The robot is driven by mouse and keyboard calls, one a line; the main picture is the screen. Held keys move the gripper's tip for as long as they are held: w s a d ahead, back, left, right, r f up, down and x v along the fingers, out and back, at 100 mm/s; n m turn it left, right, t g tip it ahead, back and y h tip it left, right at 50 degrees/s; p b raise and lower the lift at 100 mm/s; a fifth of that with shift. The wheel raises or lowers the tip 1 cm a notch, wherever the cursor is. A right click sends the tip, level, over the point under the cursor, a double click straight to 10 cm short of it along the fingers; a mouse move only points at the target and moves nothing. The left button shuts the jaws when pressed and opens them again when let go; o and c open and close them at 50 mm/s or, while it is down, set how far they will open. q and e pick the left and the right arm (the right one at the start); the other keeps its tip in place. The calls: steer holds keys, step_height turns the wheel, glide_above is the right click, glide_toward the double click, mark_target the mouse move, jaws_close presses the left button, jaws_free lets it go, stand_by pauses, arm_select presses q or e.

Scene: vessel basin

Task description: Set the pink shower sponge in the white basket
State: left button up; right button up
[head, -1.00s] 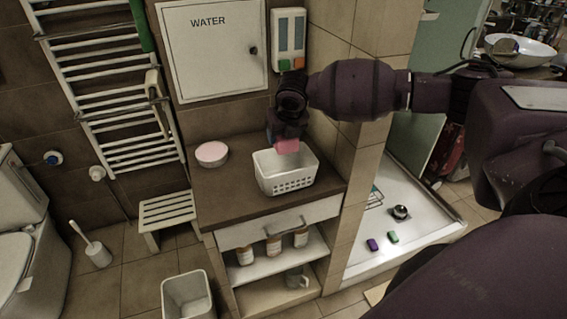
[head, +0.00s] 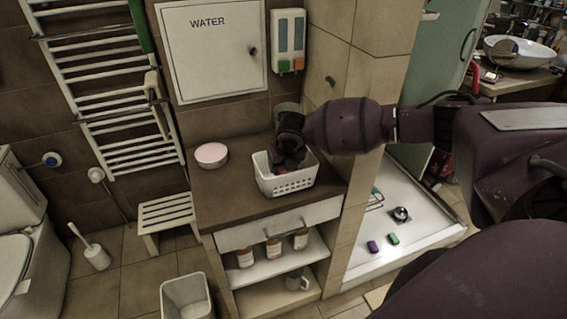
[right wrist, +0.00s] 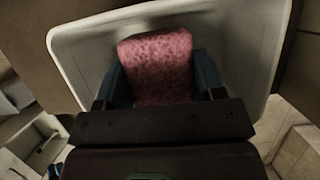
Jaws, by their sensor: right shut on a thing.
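The white basket (head: 288,184) stands upright on the brown counter of the cabinet in the head view. My right gripper (head: 285,168) reaches down into the basket's opening from above. In the right wrist view the pink sponge (right wrist: 158,62) sits between the two fingers of my right gripper (right wrist: 160,82), which is shut on it. The basket's white rim and walls (right wrist: 82,50) surround the sponge there. In the head view the gripper and basket wall mostly hide the sponge. I cannot tell whether the sponge touches the basket floor. My left gripper is not in view.
A pink-topped round bowl (head: 211,155) stands on the counter (head: 235,195), left of the basket and apart from it. The wall with the dispenser (head: 288,42) rises behind. A tiled pillar (head: 358,130) stands close on the right. The counter's front left is clear.

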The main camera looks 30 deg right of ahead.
steer(key=shift+f, duration=0.55)
steer(key=o, duration=0.9)
steer(key=shift+r, duration=0.1)
steer(key=shift+r, duration=0.3)
steer(key=p+v, duration=0.1)
steer(key=v, duration=1.1)
steer(key=shift+s+r, duration=0.1)
steer(key=shift+r, duration=0.05)
